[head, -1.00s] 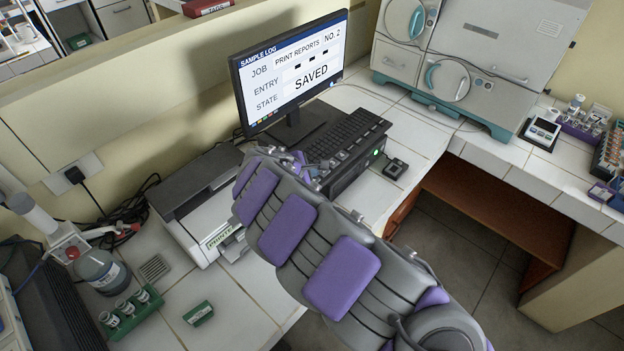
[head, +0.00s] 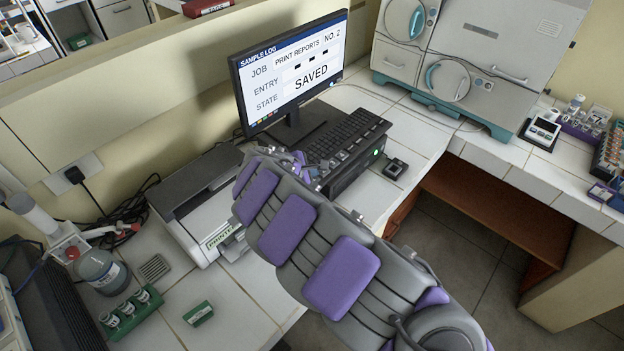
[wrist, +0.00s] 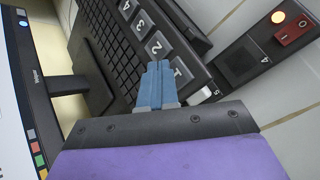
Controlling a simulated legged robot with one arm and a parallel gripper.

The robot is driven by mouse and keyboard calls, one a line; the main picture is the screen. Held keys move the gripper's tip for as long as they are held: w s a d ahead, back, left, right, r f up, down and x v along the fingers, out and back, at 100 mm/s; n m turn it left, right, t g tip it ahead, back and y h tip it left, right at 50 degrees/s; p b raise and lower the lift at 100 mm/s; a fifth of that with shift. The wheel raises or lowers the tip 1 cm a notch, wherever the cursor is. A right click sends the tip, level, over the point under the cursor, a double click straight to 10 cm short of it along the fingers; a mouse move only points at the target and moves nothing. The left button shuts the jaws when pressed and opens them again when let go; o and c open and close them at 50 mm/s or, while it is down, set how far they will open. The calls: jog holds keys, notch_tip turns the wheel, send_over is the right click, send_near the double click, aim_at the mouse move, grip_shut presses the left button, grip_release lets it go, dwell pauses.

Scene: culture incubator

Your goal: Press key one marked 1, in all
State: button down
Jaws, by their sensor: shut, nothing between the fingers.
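The keyboard (head: 345,138) stands in front of the monitor and carries a row of large numbered keys. In the wrist view the key marked 1 (wrist: 181,70) is just right of the fingertips, partly hidden by them. The key marked 2 (wrist: 156,44) lies just beyond the tips. My gripper (wrist: 160,64) is shut and empty, its blue fingers together over the key row. I cannot tell whether the tips touch a key. In the head view my arm hides the fingertips. The monitor (head: 295,75) reads job PRINT REPORTS NO. 2, three dashes at ENTRY, and state SAVED.
A box with a red switch (wrist: 291,28) and a lit lamp stands beside the keyboard. A printer (head: 195,200) is left of my arm. A green vial rack (head: 132,312) stands at lower left. Bare bench tiles (head: 420,125) lie right of the keyboard.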

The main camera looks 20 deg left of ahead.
jog(key=shift+f, duration=0.1)
jog(key=shift+f, duration=0.25)
jog(key=shift+f, duration=0.35)
dwell(0.6)
jog(key=shift+r, duration=0.15)
jog(key=shift+r+p, duration=0.65)
jog(key=shift+p, duration=0.05)
notch_tip(320, 180, up, 5)
jog(key=p, duration=0.4)
dwell(1.0)
